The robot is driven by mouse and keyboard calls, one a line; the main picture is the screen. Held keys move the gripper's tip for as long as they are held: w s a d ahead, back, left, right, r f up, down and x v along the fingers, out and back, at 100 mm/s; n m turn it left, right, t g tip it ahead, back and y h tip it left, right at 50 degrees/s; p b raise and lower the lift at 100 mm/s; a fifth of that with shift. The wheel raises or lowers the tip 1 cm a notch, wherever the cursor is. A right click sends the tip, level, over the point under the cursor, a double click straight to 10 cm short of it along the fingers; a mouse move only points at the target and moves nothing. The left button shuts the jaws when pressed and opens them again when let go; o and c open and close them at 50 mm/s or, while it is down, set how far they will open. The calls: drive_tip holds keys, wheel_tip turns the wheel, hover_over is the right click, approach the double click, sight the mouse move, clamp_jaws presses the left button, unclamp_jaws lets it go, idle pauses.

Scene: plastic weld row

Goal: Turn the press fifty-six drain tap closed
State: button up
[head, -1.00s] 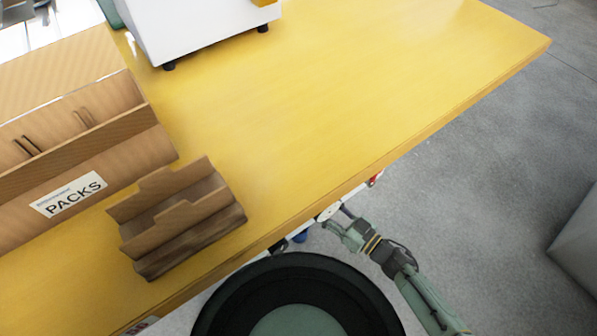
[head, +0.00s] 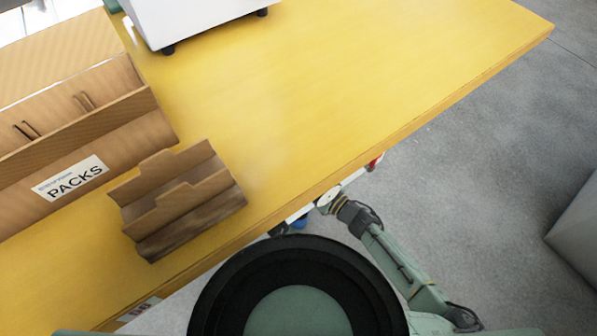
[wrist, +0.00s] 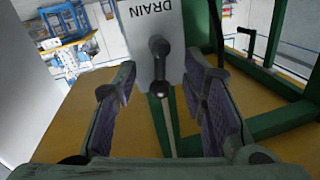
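The drain tap (wrist: 158,47) shows in the wrist view as a dark round knob with a short dark handle, and a thin metal rod runs down from it. It sits on a pale plate (wrist: 173,12) marked DRAIN, which reads upside down. My gripper (wrist: 161,78) is open, with one finger on each side of the tap's handle. I see gaps on both sides, so neither finger appears to touch it. In the head view my arm reaches under the table's front edge, which hides the gripper and the tap.
The yellow table (head: 330,90) is largely clear on the right. A brown PACKS box (head: 90,140) and a smaller slotted holder (head: 180,200) stand at its left. A white machine (head: 195,15) stands at the back. Green frame bars (wrist: 270,120) stand right of the gripper.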

drive_tip(key=shift+c, duration=0.4)
clamp_jaws()
drive_tip(key=shift+r, duration=0.1)
drive_tip(key=shift+s+a+n+p, duration=0.1)
drive_tip(key=shift+n+p, duration=0.65)
drive_tip(key=shift+n, duration=0.25)
drive_tip(key=shift+o, duration=0.4)
unclamp_jaws()
